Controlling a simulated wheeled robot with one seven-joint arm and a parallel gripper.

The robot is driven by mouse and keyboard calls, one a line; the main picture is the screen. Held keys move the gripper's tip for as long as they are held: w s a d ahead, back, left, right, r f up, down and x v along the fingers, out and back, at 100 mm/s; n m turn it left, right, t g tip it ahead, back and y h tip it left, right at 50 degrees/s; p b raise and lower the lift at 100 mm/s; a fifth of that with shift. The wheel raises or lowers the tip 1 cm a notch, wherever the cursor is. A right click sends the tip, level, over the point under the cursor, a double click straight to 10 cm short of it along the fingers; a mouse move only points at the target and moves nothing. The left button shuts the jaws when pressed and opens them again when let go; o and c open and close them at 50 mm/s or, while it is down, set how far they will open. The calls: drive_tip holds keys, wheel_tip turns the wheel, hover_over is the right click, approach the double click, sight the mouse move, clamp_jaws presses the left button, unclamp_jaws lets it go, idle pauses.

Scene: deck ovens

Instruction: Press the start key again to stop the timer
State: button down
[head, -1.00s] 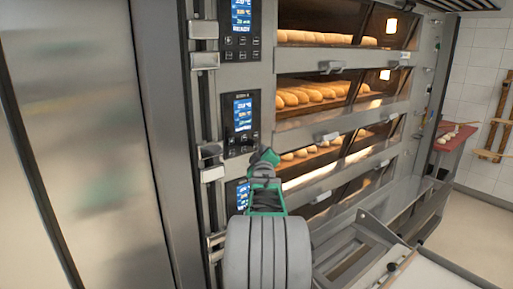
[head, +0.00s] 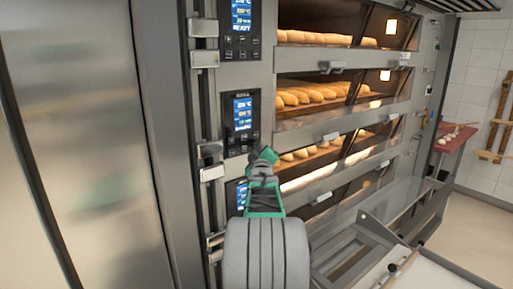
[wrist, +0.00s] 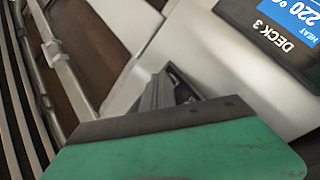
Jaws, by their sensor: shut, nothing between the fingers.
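My gripper (head: 264,157) is shut and empty, with green and dark parts, in front of the oven face just right of the control panels. In the wrist view its dark fingers (wrist: 166,90) point at bare metal trim beside the panel marked DECK 3 (wrist: 285,25), apart from its display. That lower panel (head: 237,196) is partly hidden behind my gripper in the head view. The middle panel (head: 242,122) shows a lit blue display with small keys below it. The top panel (head: 240,28) shows its display and keys. I cannot make out a start key or timer reading.
Several oven decks with loaves (head: 310,94) stand behind glass to the right. Door handles (head: 331,66) stick out from the front. A metal loader frame (head: 350,255) is at lower right. A tall steel cabinet door (head: 85,130) fills the left.

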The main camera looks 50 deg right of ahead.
drive_tip(key=shift+w, duration=0.35)
drive_tip(key=shift+b, duration=0.3)
drive_tip(key=shift+s+a+b, duration=0.1)
drive_tip(key=shift+s+b, duration=0.65)
drive_tip(key=s+b, duration=0.2)
drive_tip(key=s+a+b, duration=0.1)
drive_tip(key=s+b, duration=0.1)
drive_tip(key=s, duration=0.1)
idle(0.3)
idle(0.5)
